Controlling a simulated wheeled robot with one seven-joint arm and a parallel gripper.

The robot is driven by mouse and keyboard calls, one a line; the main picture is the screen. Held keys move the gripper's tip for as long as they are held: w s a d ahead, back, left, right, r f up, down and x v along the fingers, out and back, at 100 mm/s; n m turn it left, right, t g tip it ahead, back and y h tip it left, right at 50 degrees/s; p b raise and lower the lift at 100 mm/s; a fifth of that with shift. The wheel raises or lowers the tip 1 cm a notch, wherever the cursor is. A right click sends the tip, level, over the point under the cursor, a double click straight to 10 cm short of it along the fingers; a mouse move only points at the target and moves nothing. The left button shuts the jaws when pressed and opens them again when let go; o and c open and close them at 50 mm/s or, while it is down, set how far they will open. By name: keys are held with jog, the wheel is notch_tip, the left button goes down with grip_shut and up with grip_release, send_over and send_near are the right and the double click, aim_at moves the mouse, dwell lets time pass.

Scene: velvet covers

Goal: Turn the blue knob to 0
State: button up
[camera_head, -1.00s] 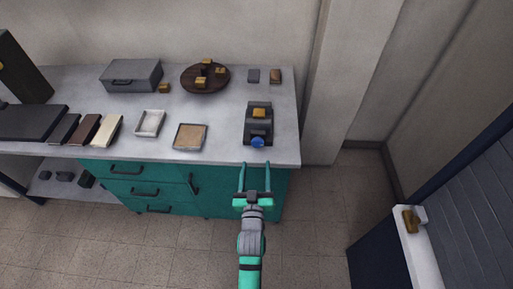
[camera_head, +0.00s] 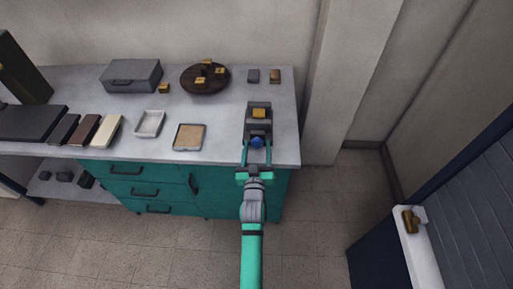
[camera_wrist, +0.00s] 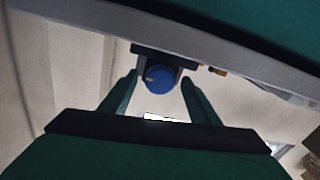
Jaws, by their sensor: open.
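The blue knob (camera_head: 257,142) is on the front of a dark device (camera_head: 247,122) with a yellow block (camera_head: 259,113) on top, near the right front of the counter. In the wrist view the round knob (camera_wrist: 160,79) shows a pale pointer mark at its left side. Any numbers around it are too small to read. My gripper (camera_head: 256,146) is open, with one finger on each side of the knob. In the wrist view the gripper (camera_wrist: 159,86) shows gaps between both fingers and the knob, and nothing is held.
The grey counter (camera_head: 222,118) has teal drawers (camera_head: 150,180) below its front edge. A shallow tan tray (camera_head: 189,137) and a white tray (camera_head: 150,123) lie left of the device. A round brown board (camera_head: 190,84) with yellow blocks stands behind. A wall pillar rises at the right.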

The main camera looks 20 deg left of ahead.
jog(key=c, duration=1.1)
jog(key=shift+o, duration=0.2)
jog(key=n, duration=0.4)
jog(key=shift+n, duration=0.4)
jog(key=n, duration=0.4)
jog(key=shift+a+n, duration=0.1)
jog(key=shift+n, duration=0.2)
jog(key=n, duration=0.8)
jog(key=shift+n, duration=0.3)
